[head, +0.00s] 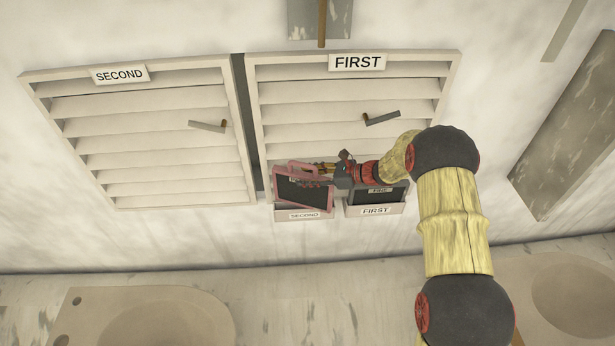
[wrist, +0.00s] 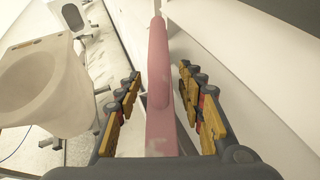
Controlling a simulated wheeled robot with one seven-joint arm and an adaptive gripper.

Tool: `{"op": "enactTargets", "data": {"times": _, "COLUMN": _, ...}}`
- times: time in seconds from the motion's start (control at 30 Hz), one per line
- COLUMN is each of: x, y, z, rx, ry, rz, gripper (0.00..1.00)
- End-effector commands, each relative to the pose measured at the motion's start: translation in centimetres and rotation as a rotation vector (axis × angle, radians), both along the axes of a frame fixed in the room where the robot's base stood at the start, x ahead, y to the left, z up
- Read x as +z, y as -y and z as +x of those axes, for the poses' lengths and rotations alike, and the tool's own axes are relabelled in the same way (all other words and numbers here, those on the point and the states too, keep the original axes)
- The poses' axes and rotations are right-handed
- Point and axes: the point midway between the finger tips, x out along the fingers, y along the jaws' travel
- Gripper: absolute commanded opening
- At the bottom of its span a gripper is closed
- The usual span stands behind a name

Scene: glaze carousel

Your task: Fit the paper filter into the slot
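A pink-framed filter (head: 332,192) with a dark panel and a top handle stands slightly tilted at the wall holder marked SECOND (head: 304,215). Its label is mostly hidden, so I cannot read whether it is the paper one. My gripper (head: 326,168) is at its upper right edge. In the wrist view the pink frame (wrist: 160,85) runs between the fingers of my gripper (wrist: 158,105), with gaps on both sides. The gripper is open around it. A second dark filter (head: 388,197), with a small label, sits in the holder marked FIRST (head: 375,210). No open slot shows.
Two closed louvred panels, SECOND (head: 150,130) and FIRST (head: 350,95), are on the wall above the holders. Each has a handle, with the FIRST handle (head: 381,118) above my wrist. Pale basins (head: 145,320) stand below. A mottled board (head: 570,130) is at right.

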Motion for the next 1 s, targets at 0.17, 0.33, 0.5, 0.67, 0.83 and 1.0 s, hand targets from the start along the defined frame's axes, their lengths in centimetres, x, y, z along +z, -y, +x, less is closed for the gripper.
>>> {"op": "enactTargets", "data": {"times": 0.17, "x": 1.3, "y": 0.0, "z": 0.0, "rx": 0.0, "ry": 0.0, "rz": 0.0, "gripper": 0.39}}
{"op": "enactTargets", "data": {"times": 0.33, "x": 2.2, "y": 2.8, "z": -1.0, "rx": -0.003, "ry": 0.003, "rz": 0.0, "gripper": 0.39}}
{"op": "enactTargets", "data": {"times": 0.5, "x": 3.6, "y": 6.0, "z": -2.3, "rx": -0.004, "ry": 0.003, "rz": 0.0, "gripper": 0.39}}
{"op": "enactTargets", "data": {"times": 0.67, "x": 4.7, "y": 8.4, "z": -3.4, "rx": -0.002, "ry": 0.001, "rz": 0.0, "gripper": 0.39}}
{"op": "enactTargets", "data": {"times": 0.83, "x": 5.5, "y": 9.9, "z": -4.0, "rx": 0.0, "ry": 0.0, "rz": 0.0, "gripper": 0.39}}
{"op": "enactTargets", "data": {"times": 1.0, "x": 5.7, "y": 10.3, "z": -4.2, "rx": 0.001, "ry": 0.0, "rz": -0.001, "gripper": 0.39}}
